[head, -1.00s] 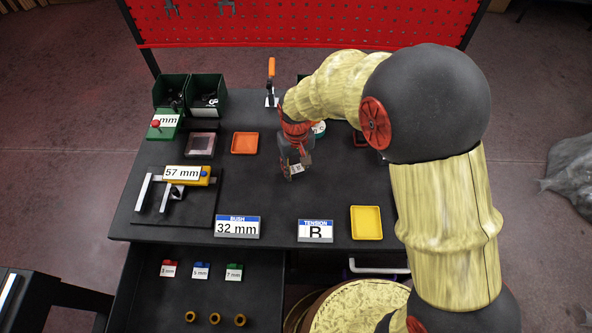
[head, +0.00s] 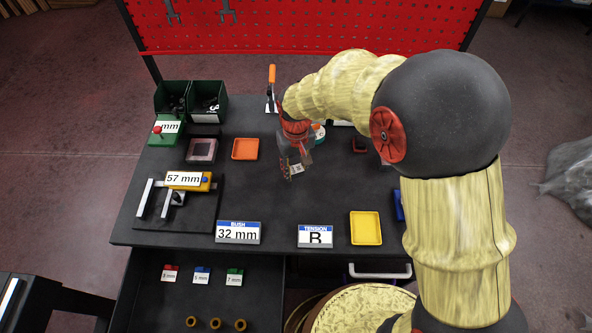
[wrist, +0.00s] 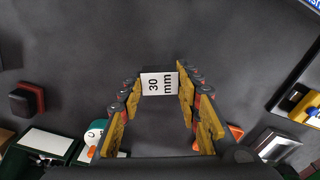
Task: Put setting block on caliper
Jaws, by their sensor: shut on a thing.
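A small block (wrist: 159,83) with a white "30 mm" label, likely the setting block, sits between my gripper's fingertips in the wrist view. My gripper (head: 292,172) is shut on it over the middle of the dark table; in the head view the block is small and partly hidden. The caliper (head: 187,181), yellow with pale jaws and a "57 mm" label, lies on a black plate (head: 207,215) at the table's left, well apart from my gripper. A yellow and blue part of it shows at the right of the wrist view (wrist: 300,104).
An orange tray (head: 245,149) lies between gripper and caliper, toward the back. Signs "BUSH 32 mm" (head: 238,232) and "TENSION B" (head: 315,236) stand at the front edge. A yellow tray (head: 366,228) is front right. Green bins (head: 208,101) stand back left. The table centre is mostly clear.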

